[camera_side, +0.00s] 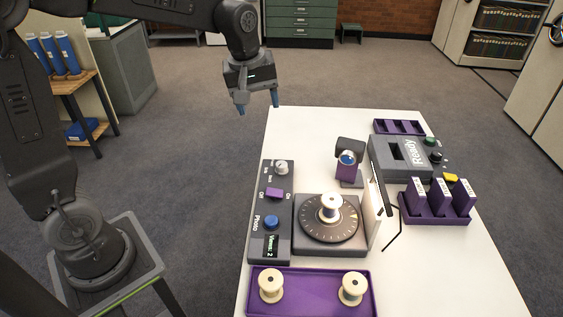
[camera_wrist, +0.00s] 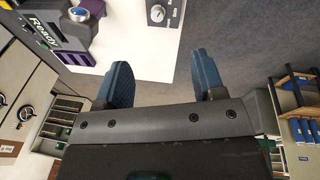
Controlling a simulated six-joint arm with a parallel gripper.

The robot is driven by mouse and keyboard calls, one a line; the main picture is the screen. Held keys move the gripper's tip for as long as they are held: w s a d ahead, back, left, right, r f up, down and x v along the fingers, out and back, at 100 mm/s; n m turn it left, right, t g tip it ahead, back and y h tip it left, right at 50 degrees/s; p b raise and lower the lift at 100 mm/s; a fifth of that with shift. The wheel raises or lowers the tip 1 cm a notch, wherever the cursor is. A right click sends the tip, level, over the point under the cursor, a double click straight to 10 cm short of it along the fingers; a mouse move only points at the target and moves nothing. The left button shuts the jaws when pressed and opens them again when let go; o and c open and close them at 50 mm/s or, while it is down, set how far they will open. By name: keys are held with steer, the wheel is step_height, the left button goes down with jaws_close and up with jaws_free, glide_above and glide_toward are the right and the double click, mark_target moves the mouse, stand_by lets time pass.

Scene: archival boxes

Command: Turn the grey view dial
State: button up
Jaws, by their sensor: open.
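The grey view dial (camera_side: 281,168) is a small light-grey knob at the far end of the dark grey control panel (camera_side: 256,250). It also shows near the top of the wrist view (camera_wrist: 157,13). Small labels sit beside it, too small to read surely. My gripper (camera_side: 258,105) hangs in the air beyond the table's far left corner, above and apart from the dial. Its blue fingers are open and empty. In the wrist view the gripper (camera_wrist: 162,75) points toward the table edge, with the dial ahead of the gap between the fingers.
The panel also has a purple switch (camera_side: 274,193) and blue button (camera_side: 271,222). Beside it are a turntable (camera_side: 312,230) bearing a spool, a purple camera (camera_side: 348,172) and a grey "Ready" box (camera_side: 400,160). A purple tray (camera_side: 312,283) holds two spools in front.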

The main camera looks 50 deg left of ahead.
steer(key=w+a+f+n+g, duration=0.1)
steer(key=w+a+f+n, duration=0.15)
steer(key=w+f, duration=0.3)
steer(key=n+g, duration=0.1)
steer(key=n, duration=0.5)
glide_toward(281, 163)
step_height(281, 163, down, 9)
steer(key=shift+w+f, duration=0.15)
steer(key=shift+f, duration=0.05)
steer(key=shift+m, duration=0.25)
steer(key=c, duration=0.9)
